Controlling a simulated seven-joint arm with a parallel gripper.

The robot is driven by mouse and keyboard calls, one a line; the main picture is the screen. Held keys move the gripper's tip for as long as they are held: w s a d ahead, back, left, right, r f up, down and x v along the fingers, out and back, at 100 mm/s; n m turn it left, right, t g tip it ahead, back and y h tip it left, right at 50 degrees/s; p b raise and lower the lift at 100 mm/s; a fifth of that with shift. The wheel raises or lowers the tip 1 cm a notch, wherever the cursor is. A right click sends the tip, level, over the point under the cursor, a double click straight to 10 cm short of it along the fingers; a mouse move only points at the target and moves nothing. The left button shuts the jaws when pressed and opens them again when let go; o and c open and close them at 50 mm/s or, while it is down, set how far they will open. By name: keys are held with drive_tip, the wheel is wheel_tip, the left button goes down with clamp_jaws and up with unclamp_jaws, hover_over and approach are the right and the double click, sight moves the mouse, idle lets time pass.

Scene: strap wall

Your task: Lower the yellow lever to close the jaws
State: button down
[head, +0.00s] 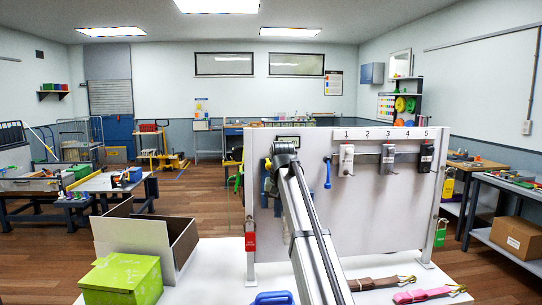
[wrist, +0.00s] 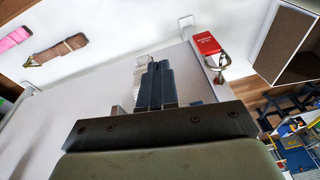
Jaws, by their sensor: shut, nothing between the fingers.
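My gripper (wrist: 154,66) shows in the wrist view, its two dark fingers side by side and shut with nothing between them. The fingers lie in front of the pale upright panel (wrist: 85,100). A light grey ribbed metal piece (wrist: 141,72) shows just behind and left of the fingers, partly hidden by them; I cannot tell whether they touch.
Buckle-like devices (head: 346,160) hang under numbers along the panel's top, with a blue handle (head: 327,172) beside them. A red tag (head: 250,241) is at the left post. Brown (head: 375,284) and pink (head: 424,294) straps, a green box (head: 122,279) and an open carton (head: 165,240) lie in front.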

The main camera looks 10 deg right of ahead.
wheel_tip(320, 180, up, 18)
drive_tip(key=w+n+t, duration=0.1)
wheel_tip(320, 180, up, 14)
drive_tip(key=f+t, duration=0.1)
hover_over(268, 165)
drive_tip(key=s+d, duration=0.2)
drive_tip(key=s, duration=0.2)
drive_tip(key=shift+r+n, duration=0.25)
drive_tip(key=shift+n, duration=0.15)
drive_tip(key=s+x, duration=0.1)
drive_tip(key=x, duration=1.3)
drive_tip(key=shift+a, duration=0.3)
drive_tip(key=shift+f, duration=0.2)
